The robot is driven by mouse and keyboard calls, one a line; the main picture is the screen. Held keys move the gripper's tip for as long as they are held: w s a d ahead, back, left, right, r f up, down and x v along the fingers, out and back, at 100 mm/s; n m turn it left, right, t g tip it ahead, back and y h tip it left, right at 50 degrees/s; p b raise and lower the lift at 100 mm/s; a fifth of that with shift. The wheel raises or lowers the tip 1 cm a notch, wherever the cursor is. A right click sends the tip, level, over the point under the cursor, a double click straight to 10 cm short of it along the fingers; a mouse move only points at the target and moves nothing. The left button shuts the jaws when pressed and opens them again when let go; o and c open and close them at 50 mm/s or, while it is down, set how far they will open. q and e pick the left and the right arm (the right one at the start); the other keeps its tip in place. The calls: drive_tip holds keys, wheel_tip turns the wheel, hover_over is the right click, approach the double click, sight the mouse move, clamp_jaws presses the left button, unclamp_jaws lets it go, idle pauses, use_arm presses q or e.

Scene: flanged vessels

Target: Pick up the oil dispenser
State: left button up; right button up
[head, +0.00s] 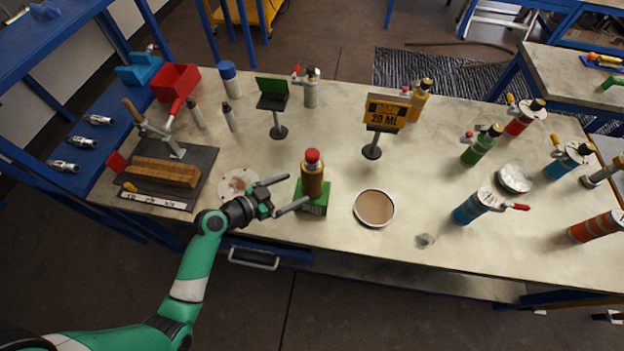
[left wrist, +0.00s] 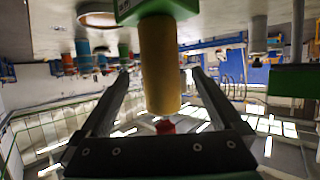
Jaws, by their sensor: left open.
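The oil dispenser appears to be the amber bottle with a red cap (head: 312,176). It stands upright on a green block (head: 315,205) near the table's front edge. My left gripper (head: 297,189) is open just left of it, with its fingers pointing toward the bottle. In the left wrist view, which is upside down, the bottle (left wrist: 160,65) shows between the two spread fingers, its red cap toward the palm side of the picture. I cannot tell whether the fingers reach around it; no contact shows. My right gripper is not in view.
A round tan-filled dish (head: 375,208) lies right of the block. A sign marked 20 ML (head: 385,113) and a green-topped stand (head: 272,95) rise behind. A wooden block on a dark board (head: 165,173) is at left. Several coloured vessels, including a blue one (head: 472,207), stand at right.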

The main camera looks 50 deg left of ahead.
sight(312, 181)
use_arm(q)
drive_tip(key=b+x, duration=0.1)
drive_tip(key=x, duration=0.7)
drive_tip(key=shift+w, duration=0.15)
clamp_jaws()
idle(0.3)
